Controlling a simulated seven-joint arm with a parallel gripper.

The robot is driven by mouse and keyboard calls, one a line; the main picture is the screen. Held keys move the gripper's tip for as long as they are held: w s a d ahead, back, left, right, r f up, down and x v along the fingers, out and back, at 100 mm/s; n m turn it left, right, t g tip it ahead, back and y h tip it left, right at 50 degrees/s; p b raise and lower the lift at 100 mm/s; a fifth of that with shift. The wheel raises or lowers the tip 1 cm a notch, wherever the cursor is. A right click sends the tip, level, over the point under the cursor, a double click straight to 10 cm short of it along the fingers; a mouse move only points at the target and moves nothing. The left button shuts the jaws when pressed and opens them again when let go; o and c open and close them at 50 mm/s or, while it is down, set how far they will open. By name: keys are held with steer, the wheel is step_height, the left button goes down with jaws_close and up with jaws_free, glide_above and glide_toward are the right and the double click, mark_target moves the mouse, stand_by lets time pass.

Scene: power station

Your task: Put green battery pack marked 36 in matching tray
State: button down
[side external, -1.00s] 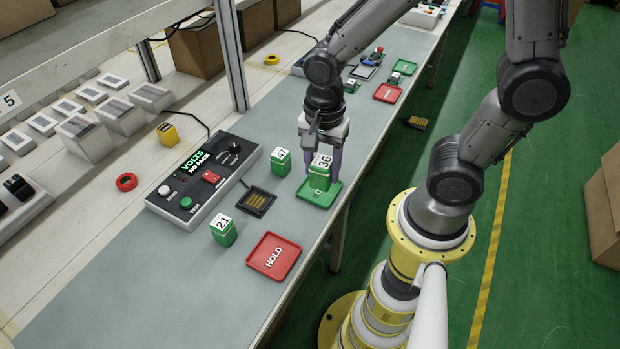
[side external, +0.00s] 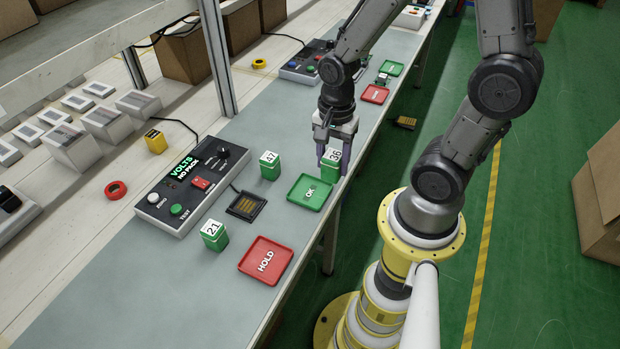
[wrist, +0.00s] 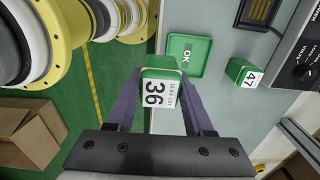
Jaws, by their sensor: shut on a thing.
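The green battery pack marked 36 (side external: 333,158) is held between the fingers of my gripper (side external: 333,166), which is shut on it. In the wrist view, the pack (wrist: 158,92) sits upright-facing between the two purple fingers (wrist: 160,100), its white label readable. The green tray marked OK (side external: 310,193) is empty, just left of and below the pack in the side view. The tray (wrist: 168,62) also shows beyond the pack in the wrist view. The pack is near the table's front edge, off the tray; its exact height is hard to tell.
Green packs marked 47 (side external: 270,166) and 21 (side external: 214,236) stand on the table. A red HOLD tray (side external: 258,279) is empty. A tester reading NO PACK (side external: 190,187) and a dark contact pad (side external: 246,206) lie left of the OK tray. The floor drops away at right.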

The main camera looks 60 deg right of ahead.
steer(key=w+f, duration=0.4)
steer(key=w+d+f, duration=0.1)
steer(key=f, duration=0.1)
steer(key=shift+w+f, duration=0.2)
steer(key=shift+w, duration=0.2)
steer(key=shift+w+f, duration=0.1)
steer(key=shift+f, duration=1.45)
steer(key=shift+f, duration=0.15)
steer(key=shift+c, duration=1.4)
jaws_free()
